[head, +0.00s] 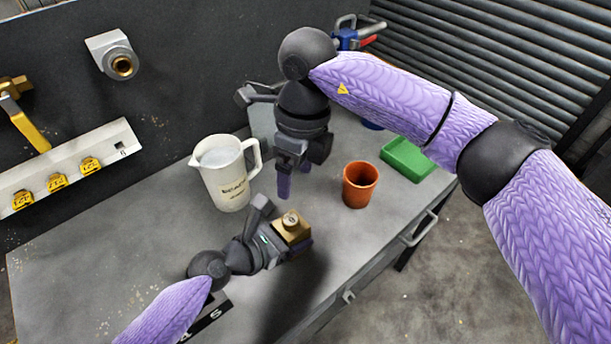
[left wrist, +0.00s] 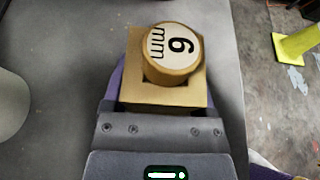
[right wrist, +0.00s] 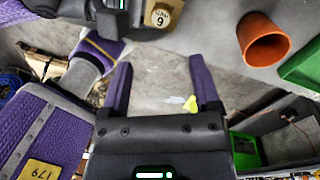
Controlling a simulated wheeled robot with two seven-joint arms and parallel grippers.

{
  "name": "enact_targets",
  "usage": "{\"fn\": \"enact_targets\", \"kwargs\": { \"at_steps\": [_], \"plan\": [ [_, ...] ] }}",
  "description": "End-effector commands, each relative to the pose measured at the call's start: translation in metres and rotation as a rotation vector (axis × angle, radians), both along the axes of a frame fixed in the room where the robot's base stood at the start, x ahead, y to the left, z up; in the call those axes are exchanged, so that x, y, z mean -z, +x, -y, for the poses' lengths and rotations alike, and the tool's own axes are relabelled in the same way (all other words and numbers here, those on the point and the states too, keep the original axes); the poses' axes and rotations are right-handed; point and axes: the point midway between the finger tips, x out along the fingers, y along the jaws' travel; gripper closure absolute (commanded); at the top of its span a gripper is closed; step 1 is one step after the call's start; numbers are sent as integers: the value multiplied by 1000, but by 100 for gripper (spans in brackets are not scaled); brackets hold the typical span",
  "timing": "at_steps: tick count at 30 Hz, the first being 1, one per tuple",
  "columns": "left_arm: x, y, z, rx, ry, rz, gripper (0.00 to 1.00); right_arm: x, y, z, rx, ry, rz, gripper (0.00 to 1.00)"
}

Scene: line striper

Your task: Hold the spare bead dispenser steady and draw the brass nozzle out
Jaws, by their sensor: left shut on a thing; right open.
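The bead dispenser is a small tan, brass-coloured square block (head: 298,236). The nozzle (head: 290,219) is a round brass piece with a pale "6 mm" top, standing in the block's upper face. In the left wrist view the nozzle (left wrist: 171,55) sits in the block (left wrist: 165,97). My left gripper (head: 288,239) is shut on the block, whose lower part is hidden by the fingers. My right gripper (head: 294,180) is open and empty, up and behind the block, apart from it. In the right wrist view the nozzle (right wrist: 160,17) is at the top edge, beyond the open fingers (right wrist: 163,88).
A white pitcher (head: 226,178) stands left of my right gripper. An orange cup (head: 359,184) and a green tray (head: 408,157) stand to the right on the grey bench (head: 120,262). A wall rail holds several yellow tags (head: 57,182). The bench's front left is mostly clear.

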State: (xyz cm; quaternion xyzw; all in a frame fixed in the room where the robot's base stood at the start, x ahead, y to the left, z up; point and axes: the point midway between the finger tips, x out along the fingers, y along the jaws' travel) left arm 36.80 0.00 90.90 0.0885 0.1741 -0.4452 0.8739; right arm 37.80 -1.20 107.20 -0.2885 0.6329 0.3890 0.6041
Motion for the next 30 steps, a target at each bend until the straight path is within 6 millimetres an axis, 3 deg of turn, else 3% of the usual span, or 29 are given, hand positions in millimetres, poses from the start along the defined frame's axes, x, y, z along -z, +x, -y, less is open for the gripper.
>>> {"fn": "enact_targets", "kwargs": {
  "at_steps": [6,9,12,15,20,30],
  "plan": [
    [0,0,0,-1,0,0,100,7,7,11,997,-53,-209,21],
    [0,0,0,0,0,0,100,9,10,15,1382,-97,-307,21],
    [0,0,0,0,0,0,100,11,12,17,1660,-138,-381,21],
    [0,0,0,0,0,0,100,12,13,19,1821,-167,-425,21],
    [0,0,0,0,0,0,100,20,12,17,1895,-183,-446,21],
    [0,0,0,0,-1,1,100,71,1,2,1892,-184,-445,21]
  ]
}}
